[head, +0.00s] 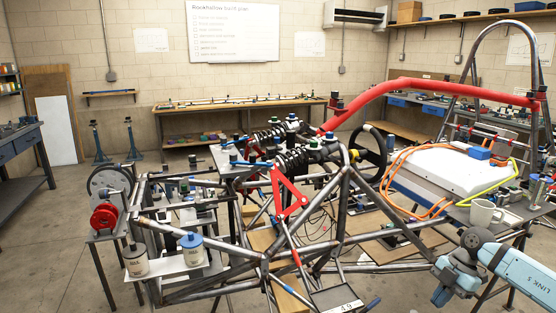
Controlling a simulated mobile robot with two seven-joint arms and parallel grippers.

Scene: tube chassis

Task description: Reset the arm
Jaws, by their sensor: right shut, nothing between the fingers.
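My right arm, light blue and grey, comes in from the lower right corner. Its end with my right gripper (441,296) points down beside the tube chassis (345,195), low in the picture. The gripper is shut with nothing seen in it; its fingers are small and hard to make out. My left arm and left gripper are not in view.
Two capped jars (191,248) stand on a plate at left. Bare floor lies at left.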

